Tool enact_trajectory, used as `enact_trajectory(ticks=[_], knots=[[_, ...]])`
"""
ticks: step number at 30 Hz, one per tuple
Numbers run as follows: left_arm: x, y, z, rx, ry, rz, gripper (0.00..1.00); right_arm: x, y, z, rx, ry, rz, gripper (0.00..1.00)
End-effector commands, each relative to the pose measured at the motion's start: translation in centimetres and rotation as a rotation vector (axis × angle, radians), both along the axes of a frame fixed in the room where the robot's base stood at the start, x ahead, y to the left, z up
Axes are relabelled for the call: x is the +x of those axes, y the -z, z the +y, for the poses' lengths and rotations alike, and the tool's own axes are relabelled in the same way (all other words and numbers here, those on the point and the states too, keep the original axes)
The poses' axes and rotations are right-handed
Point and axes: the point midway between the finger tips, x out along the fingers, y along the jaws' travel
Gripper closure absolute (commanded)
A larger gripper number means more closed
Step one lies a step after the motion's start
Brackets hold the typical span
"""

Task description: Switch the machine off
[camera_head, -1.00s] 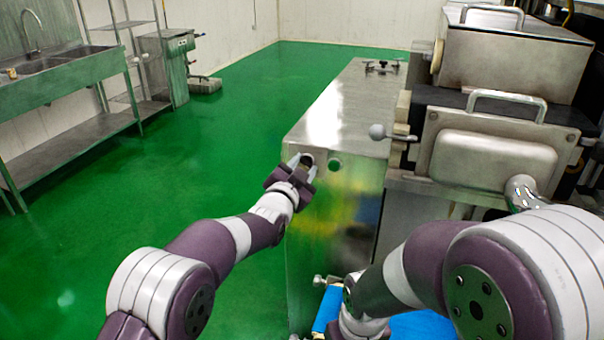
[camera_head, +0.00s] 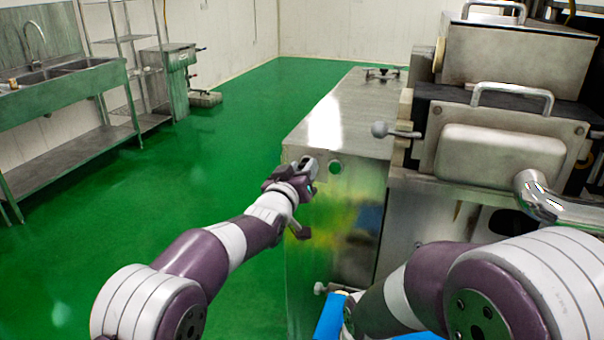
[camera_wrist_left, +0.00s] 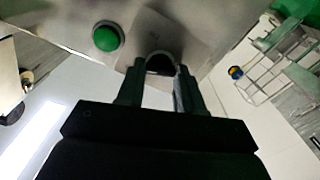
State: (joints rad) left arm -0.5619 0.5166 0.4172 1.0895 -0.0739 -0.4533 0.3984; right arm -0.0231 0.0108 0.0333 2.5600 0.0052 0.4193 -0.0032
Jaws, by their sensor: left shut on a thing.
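The machine is a stainless steel body (camera_head: 325,225) with a front panel, right of the middle in the head view. On the panel are a round green button (camera_head: 335,167) and a dark rotary switch beside it, largely hidden by my gripper. My left gripper (camera_head: 304,168) is at the switch, left of the green button. In the left wrist view the dark switch (camera_wrist_left: 160,62) sits between my fingertips, shut on it, and the green button (camera_wrist_left: 107,38) is beside them, untouched. The switch's exact setting cannot be read. My right arm comes in from the right; its gripper is not visible.
A lever with a ball knob (camera_head: 380,129) and a hopper with a handle (camera_head: 512,90) stand right of the panel. A blue surface (camera_head: 330,318) is low in front. Sinks (camera_head: 60,75) and shelving stand far left, with free green floor between.

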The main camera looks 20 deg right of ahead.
Motion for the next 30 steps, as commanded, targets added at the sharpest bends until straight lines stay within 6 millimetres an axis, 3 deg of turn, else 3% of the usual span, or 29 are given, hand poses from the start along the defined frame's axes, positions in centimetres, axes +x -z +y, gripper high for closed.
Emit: enact_trajectory(ticks=[15, 30], knots=[[0.04, 0.01, 0.06, -0.267, -0.001, 0.179, 0.94, -0.01, 0.46, 0.00, 0.000, 0.000, 0.000, 0.57], [0.05, -0.01, 0.07, -0.319, -0.001, 0.214, 0.94, 0.00, 0.49, 0.00, 0.000, 0.000, 0.000, 0.57]])
